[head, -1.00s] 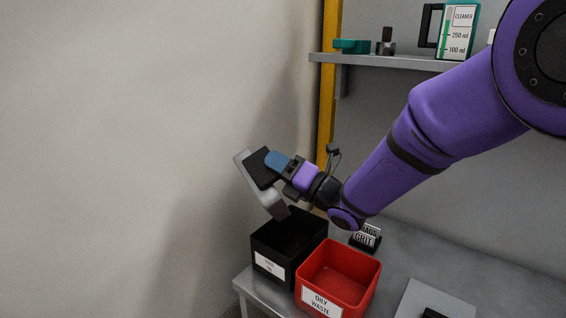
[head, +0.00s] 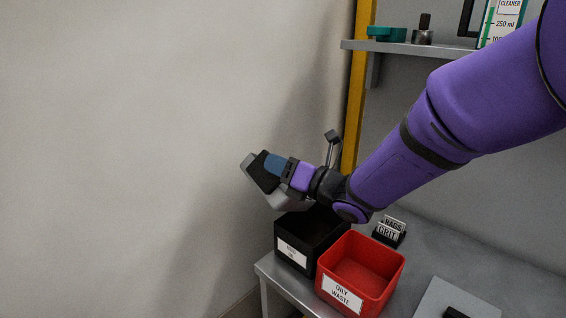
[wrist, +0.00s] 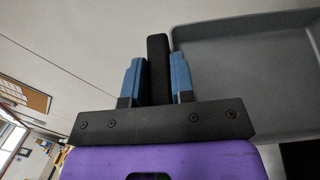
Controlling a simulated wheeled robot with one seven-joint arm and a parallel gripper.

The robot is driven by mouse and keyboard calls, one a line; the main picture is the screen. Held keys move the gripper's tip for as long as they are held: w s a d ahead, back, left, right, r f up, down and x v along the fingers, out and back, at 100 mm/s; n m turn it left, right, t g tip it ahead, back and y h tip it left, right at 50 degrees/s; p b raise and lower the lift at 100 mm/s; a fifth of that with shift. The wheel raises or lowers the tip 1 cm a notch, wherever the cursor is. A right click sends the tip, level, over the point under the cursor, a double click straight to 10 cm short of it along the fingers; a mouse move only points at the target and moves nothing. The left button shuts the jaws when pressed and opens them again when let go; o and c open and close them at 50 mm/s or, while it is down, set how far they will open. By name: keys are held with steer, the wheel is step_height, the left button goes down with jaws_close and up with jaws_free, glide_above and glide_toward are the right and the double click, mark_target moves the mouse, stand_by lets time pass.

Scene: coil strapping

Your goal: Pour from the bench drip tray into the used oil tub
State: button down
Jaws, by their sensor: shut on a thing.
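The grey bench drip tray (head: 288,201) hangs tilted in the air above the black tub, its low end over the tub's left part in the head view. My gripper (head: 266,166) is shut on the tray's black handle; in the wrist view its blue fingers (wrist: 157,68) sit on both sides of that handle, with the tray's grey inside (wrist: 245,75) to the right. The black used oil tub (head: 286,229) stands on the bench with a white label too small to read. Its opening is partly hidden by the tray and my wrist. No liquid stream is visible.
A red oily waste bin (head: 338,295) stands right beside the black tub. A small black holder with grit and rags cards (head: 389,231) is behind it. A shelf (head: 425,50) and yellow post (head: 355,110) stand behind my arm. A pale wall is at left.

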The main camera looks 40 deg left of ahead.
steer(key=s+a+f+n+h, duration=0.2)
steer(key=s+f+n+h, duration=0.1)
steer(key=f, duration=0.4)
steer(key=s+a+f+n+t+h, duration=0.1)
steer(key=s+a+f+n+h, duration=0.1)
steer(key=f, duration=0.5)
steer(key=shift+s+a+f+n+t+h, duration=0.25)
steer(key=shift+s+a+n+h, duration=0.2)
steer(key=shift+s, duration=0.5)
steer(key=shift+w, duration=0.1)
stand_by(0.6)
